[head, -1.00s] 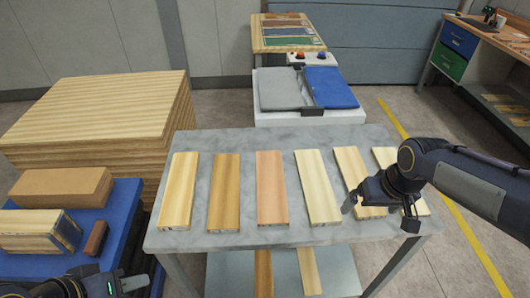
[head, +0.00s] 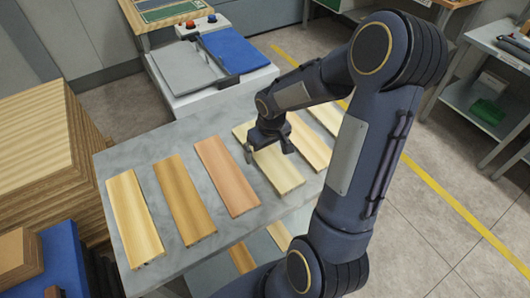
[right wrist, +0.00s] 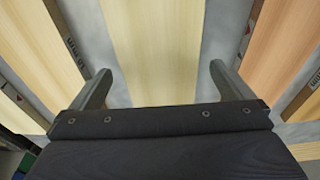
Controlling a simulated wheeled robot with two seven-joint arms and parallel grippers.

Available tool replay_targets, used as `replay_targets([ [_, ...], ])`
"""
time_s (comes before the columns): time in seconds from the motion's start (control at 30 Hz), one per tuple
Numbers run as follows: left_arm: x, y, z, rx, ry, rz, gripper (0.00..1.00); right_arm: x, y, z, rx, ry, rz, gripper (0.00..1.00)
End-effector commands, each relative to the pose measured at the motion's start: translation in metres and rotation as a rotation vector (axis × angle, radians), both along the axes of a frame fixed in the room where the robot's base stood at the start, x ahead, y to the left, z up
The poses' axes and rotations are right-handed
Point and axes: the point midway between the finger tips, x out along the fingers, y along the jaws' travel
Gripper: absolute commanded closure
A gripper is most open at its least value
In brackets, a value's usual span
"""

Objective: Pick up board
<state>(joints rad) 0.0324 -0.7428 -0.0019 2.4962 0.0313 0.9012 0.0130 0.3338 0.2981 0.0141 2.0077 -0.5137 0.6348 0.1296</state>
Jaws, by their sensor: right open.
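Several boards lie side by side on a grey table (head: 111,170). They include a yellow board (head: 135,218), a tan board (head: 184,198), a reddish board (head: 227,175) and a pale board (head: 280,172). My right gripper (head: 269,152) is over the pale board, pointing down. In the right wrist view my right gripper (right wrist: 160,72) is open, with one finger on each side of the pale board (right wrist: 152,40) and gaps between fingers and board.
More pale boards (head: 309,143) lie to the right, partly behind my right arm. A machine with a grey and a blue panel (head: 232,56) stands behind the table. A wood stack (head: 35,140) and a blue surface (head: 62,255) are on the left. A shelf (head: 490,100) stands at right.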

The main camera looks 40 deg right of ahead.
Motion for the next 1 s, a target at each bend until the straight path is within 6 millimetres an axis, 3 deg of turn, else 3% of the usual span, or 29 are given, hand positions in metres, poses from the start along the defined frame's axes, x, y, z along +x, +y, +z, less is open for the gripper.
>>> replay_targets([
  [0.33, 0.0000, 0.0000, 0.0003, 0.000, 0.000, 0.000, 0.64, 0.0012, -0.0001, -0.0090, 0.000, -0.001, 0.000, 0.01],
  [0.73, 0.0000, -0.0001, 0.0004, 0.000, 0.000, 0.000, 0.64, 0.0012, 0.0000, -0.0087, 0.000, -0.001, 0.000, 0.53],
  [1.0, -0.0001, 0.0000, 0.0004, 0.000, 0.000, 0.000, 0.64, 0.0017, -0.0001, -0.0070, 0.000, -0.003, 0.000, 0.53],
])
